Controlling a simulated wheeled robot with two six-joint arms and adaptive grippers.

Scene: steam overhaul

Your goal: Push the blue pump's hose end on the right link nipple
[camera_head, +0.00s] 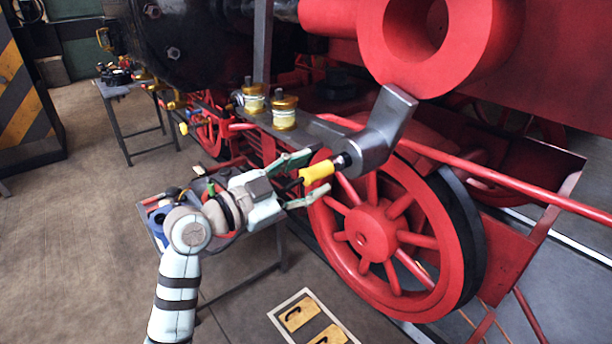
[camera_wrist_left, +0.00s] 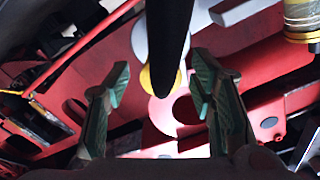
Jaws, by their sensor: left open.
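The yellow hose end (camera_head: 317,172) lies in line with the dark nipple (camera_head: 341,162) of the grey link (camera_head: 377,140) and appears to meet it; how far it sits on is unclear. My left gripper (camera_head: 299,180) is open, with one finger above and one below the yellow end. In the left wrist view, the black hose (camera_wrist_left: 168,40) passes above the gap between the gripper's spread fingers (camera_wrist_left: 162,105), with the yellow end (camera_wrist_left: 149,80) partly behind it. The blue pump (camera_head: 158,228) is on the small table, partly hidden by my left arm. My right gripper is out of view.
The red spoked wheel (camera_head: 372,232) and red rod (camera_head: 490,177) are close to the link. Two brass oil cups (camera_head: 284,114) stand above the gripper. A small table (camera_head: 240,283) is below my left arm. A board with yellow pieces (camera_head: 314,318) lies on the floor.

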